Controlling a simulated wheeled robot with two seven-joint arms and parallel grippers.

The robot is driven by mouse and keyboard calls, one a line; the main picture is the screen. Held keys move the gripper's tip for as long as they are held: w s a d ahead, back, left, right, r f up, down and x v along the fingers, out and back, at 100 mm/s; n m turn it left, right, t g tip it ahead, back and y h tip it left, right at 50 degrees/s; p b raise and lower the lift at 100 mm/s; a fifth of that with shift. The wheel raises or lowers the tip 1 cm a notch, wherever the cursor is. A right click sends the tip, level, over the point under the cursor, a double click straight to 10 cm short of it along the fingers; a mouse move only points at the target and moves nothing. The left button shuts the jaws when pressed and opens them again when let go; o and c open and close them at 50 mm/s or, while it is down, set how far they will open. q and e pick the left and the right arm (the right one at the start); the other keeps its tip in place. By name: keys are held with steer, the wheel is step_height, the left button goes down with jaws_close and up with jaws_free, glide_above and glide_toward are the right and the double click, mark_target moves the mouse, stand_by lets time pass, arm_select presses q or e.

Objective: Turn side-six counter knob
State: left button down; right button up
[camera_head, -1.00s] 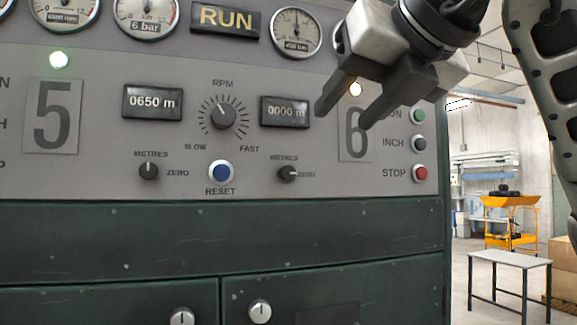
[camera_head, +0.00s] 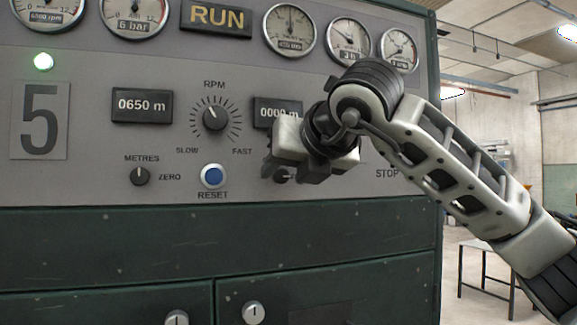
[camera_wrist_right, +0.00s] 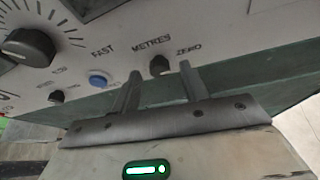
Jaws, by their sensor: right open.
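The side-six counter knob (camera_head: 284,178) is a small dark knob under the right-hand counter (camera_head: 277,112), which reads 0000 m and is partly covered by my arm. In the right wrist view the knob (camera_wrist_right: 159,66) shows between the METRES and ZERO labels. My right gripper (camera_head: 275,165) is at the panel, pointing at this knob. In the wrist view its two fingers (camera_wrist_right: 160,74) are apart, with the knob between their tips in the picture. I cannot tell whether they touch it. My left gripper is not in view.
The blue RESET button (camera_head: 213,176) is close to the left of the gripper. The RPM dial (camera_head: 215,117) is above it. The left METRES knob (camera_head: 140,176) and 0650 m counter (camera_head: 142,106) are farther left. My arm hides the 6 plate and side buttons.

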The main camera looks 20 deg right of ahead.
jaws_close()
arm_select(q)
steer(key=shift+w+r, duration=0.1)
